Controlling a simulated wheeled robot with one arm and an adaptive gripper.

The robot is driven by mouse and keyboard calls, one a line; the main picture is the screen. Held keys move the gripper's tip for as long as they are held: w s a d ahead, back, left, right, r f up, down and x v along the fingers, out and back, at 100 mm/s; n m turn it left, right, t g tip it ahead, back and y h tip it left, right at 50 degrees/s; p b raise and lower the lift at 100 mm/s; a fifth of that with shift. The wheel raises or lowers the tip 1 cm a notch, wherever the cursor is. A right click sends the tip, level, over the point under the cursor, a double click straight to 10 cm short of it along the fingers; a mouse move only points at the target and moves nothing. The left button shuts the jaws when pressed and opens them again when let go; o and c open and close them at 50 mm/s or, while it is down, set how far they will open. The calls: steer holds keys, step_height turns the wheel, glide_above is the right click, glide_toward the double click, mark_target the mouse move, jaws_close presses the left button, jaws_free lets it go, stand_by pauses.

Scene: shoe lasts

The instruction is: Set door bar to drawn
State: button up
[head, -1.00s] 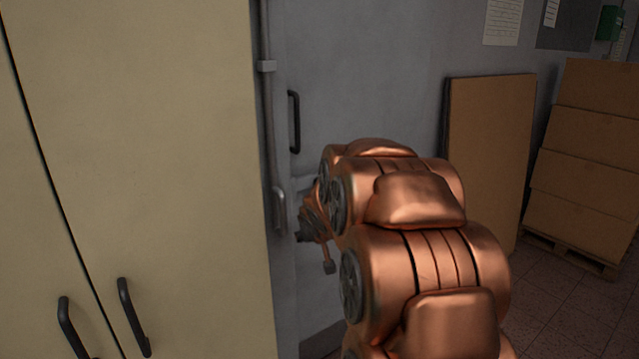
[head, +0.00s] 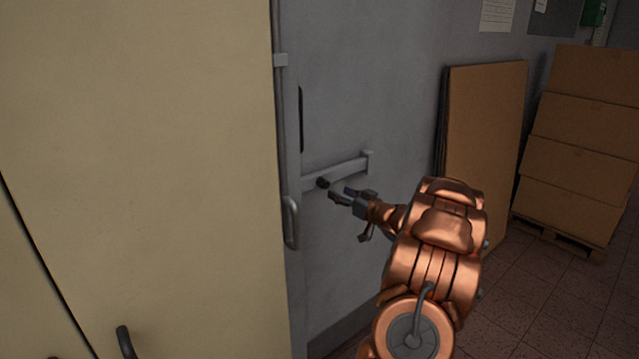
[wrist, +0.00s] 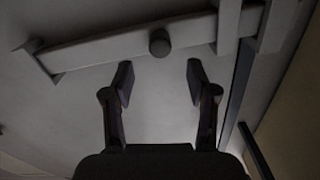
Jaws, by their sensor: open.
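The door bar (head: 345,170) is a pale grey flat bar lying across the grey door, held by a bracket at its right end in the head view. A dark round knob (head: 323,183) stands out from it. In the wrist view the bar (wrist: 105,48) crosses the top, with the knob (wrist: 159,42) near the middle. My gripper (head: 338,192) is just in front of the bar, close to the knob. In the wrist view my gripper (wrist: 159,80) is open and empty, its fingertips just below the knob, one to each side. I cannot tell whether it touches anything.
A beige cabinet (head: 140,150) fills the left side, close to the bar. A vertical rod with a handle (head: 290,222) runs along its edge. A dark door handle (head: 301,120) is above the bar. Brown panels (head: 485,150) and stacked boxes (head: 585,130) stand right. Floor is clear at lower right.

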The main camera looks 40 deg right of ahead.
mark_target(327, 186)
steer(key=shift+w+d+p, duration=0.2)
steer(key=shift+w+p, duration=0.35)
steer(key=shift+w, duration=1.35)
steer(key=shift+w+d+p, duration=0.2)
steer(key=shift+w+p, duration=0.35)
steer(key=shift+w, duration=1.35)
steer(key=shift+c, duration=0.3)
jaws_close()
